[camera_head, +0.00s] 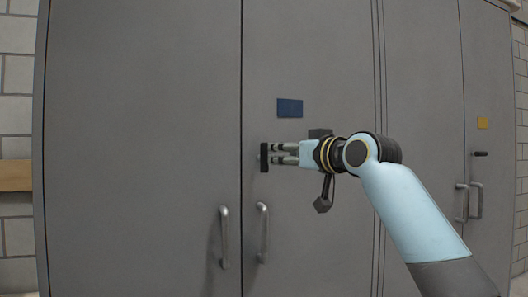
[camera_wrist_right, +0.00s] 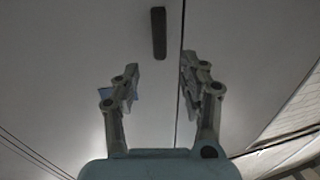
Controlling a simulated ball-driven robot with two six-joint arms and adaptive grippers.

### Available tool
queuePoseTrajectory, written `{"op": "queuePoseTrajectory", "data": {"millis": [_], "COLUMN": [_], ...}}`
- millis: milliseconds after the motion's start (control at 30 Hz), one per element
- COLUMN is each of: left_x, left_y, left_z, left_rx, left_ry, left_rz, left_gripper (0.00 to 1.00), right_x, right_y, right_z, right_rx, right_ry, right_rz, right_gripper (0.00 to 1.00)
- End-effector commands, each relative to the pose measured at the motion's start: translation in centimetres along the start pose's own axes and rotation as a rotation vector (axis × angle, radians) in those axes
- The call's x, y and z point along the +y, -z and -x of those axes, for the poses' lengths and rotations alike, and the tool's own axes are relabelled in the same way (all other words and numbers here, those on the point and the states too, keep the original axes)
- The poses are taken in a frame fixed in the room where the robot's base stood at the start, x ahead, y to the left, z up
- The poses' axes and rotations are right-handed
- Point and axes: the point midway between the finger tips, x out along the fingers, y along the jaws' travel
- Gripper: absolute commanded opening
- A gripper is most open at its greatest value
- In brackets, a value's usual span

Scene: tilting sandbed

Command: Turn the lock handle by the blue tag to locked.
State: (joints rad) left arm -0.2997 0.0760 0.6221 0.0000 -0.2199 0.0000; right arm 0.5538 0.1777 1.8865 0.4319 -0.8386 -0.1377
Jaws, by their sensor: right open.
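The blue tag (camera_head: 290,108) is on the grey cabinet door, right of the seam between two doors. Below and left of it is the dark lock handle (camera_head: 264,157), standing upright. My right gripper (camera_head: 276,153) is just right of the handle, its fingers pointing left towards it. In the right wrist view the handle (camera_wrist_right: 159,33) is ahead of the open fingers (camera_wrist_right: 160,72), roughly in line with the gap between them, and nothing is between the fingertips. Part of the blue tag (camera_wrist_right: 134,92) shows behind one finger. My left gripper is not in view.
Two vertical door pulls (camera_head: 224,237) and (camera_head: 262,233) stick out below the lock handle. A second cabinet at the right has a yellow tag (camera_head: 482,122), a dark horizontal lock handle (camera_head: 480,154) and its own pulls (camera_head: 475,201). Pale brick wall shows at both sides.

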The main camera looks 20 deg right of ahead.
Motion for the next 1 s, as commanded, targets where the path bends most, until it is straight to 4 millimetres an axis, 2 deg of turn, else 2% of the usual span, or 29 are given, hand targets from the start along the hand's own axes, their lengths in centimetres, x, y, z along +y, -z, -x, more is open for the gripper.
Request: {"op": "queuePoseTrajectory", "data": {"millis": [300, 500, 667, 900, 1000], "left_x": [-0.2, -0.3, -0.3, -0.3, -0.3], "left_y": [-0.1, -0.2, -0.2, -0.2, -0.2], "left_z": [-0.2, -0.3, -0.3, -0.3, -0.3], "left_rx": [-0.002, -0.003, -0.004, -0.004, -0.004], "left_ry": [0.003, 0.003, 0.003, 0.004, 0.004], "left_rz": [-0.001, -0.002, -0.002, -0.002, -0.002], "left_gripper": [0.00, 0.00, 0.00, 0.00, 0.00], "right_x": [0.0, 0.0, 0.0, 0.0, 0.0], "right_y": [-0.2, -0.2, -0.3, -0.2, -0.2], "right_z": [-6.2, -9.0, -9.8, -9.9, -9.9], "right_rx": [-0.003, -0.002, -0.003, -0.003, -0.003], "right_ry": [0.000, -0.001, -0.001, -0.001, -0.001], "right_rz": [-0.004, -0.003, -0.002, -0.002, -0.002], "right_gripper": [0.44, 0.44, 0.44, 0.44, 0.32]}}
